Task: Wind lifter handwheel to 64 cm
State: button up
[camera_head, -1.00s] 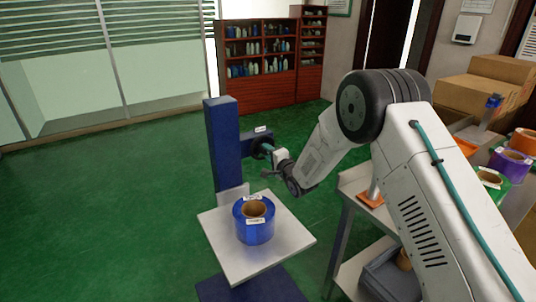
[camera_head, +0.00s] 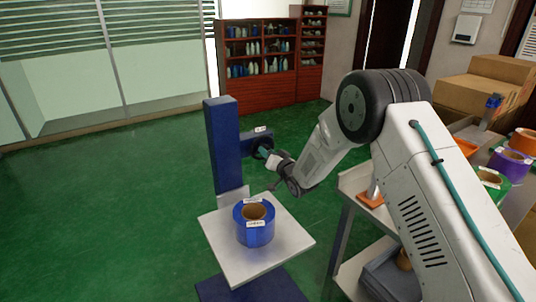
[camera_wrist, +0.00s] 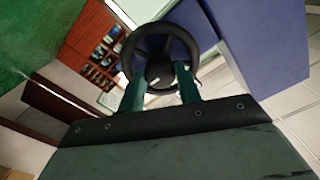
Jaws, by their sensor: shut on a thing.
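The lifter has a blue column (camera_head: 224,150) and a grey platform (camera_head: 222,241) in the head view. A blue roll (camera_head: 254,229) with a brown core stands on the platform. The dark handwheel (camera_wrist: 128,57) faces the wrist camera, its rim and spokes showing; in the head view it is mostly hidden behind my gripper (camera_head: 265,154). In the wrist view my gripper (camera_wrist: 161,88) has its two teal fingers at the wheel's lower part, shut on it. The exact contact is partly hidden. No height reading is legible.
A metal workbench (camera_head: 352,180) with coloured rolls stands at the right, with cardboard boxes (camera_head: 478,92) behind it. A red shelf cabinet (camera_head: 262,88) stands at the back. The green floor (camera_head: 110,200) left of the lifter is clear.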

jog(key=shift+s+f+m, duration=0.1)
jog(key=shift+f+m, duration=0.05)
jog(key=shift+m, duration=8.8)
jog(key=shift+s+f+m, duration=0.1)
jog(key=shift+m, duration=8.85)
jog(key=o, duration=1)
jog(key=shift+a, duration=0.1)
jog(key=shift+c, duration=0.2)
jog(key=shift+w+r, duration=0.1)
jog(key=shift+r, duration=0.05)
